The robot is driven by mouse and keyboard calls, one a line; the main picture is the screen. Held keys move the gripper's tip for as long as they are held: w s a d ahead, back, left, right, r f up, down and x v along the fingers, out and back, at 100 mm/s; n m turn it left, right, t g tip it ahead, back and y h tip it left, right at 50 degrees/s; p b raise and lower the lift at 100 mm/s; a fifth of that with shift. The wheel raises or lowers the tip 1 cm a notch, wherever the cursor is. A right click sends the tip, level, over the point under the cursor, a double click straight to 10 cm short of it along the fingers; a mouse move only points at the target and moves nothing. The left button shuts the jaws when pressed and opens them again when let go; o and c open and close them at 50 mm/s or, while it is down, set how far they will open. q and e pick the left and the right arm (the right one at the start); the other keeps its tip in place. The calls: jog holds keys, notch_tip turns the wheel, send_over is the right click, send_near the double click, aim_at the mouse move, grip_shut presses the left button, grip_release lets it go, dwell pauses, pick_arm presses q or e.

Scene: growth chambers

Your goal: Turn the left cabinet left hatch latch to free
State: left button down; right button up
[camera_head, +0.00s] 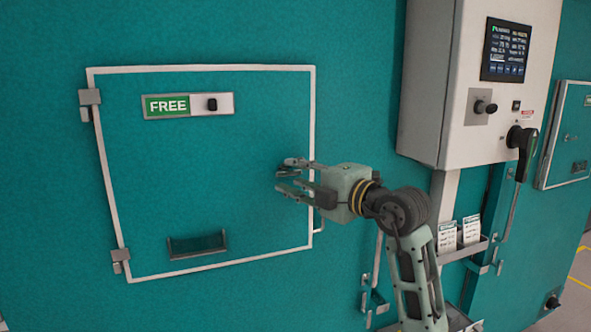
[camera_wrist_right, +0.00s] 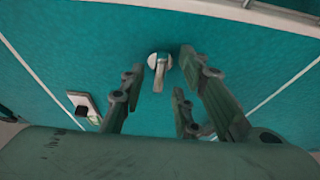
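The left hatch (camera_head: 200,130) is a teal panel with a white border, and it looks closed. A plate near its top shows a green FREE sign (camera_head: 167,105) beside a black knob (camera_head: 212,104). The latch (camera_wrist_right: 159,62) shows in the wrist view as a pale round base with a short lever. My right gripper (camera_head: 284,180) is at the hatch's right side; in the wrist view its open fingers (camera_wrist_right: 157,78) stand on both sides of the latch. I cannot tell whether they touch it. In the head view the gripper largely hides the latch. My left gripper is not in view.
Hinges (camera_head: 90,97) sit on the hatch's left edge, and a recessed pull (camera_head: 197,244) is low on it. Right of my arm are a control box (camera_head: 475,70) with a screen, a black rotary handle (camera_head: 521,139) and a card holder (camera_head: 466,250). The hatch's middle is clear.

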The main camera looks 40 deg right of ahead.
jog(key=shift+w, duration=0.25)
jog(key=shift+a, duration=0.1)
grip_shut()
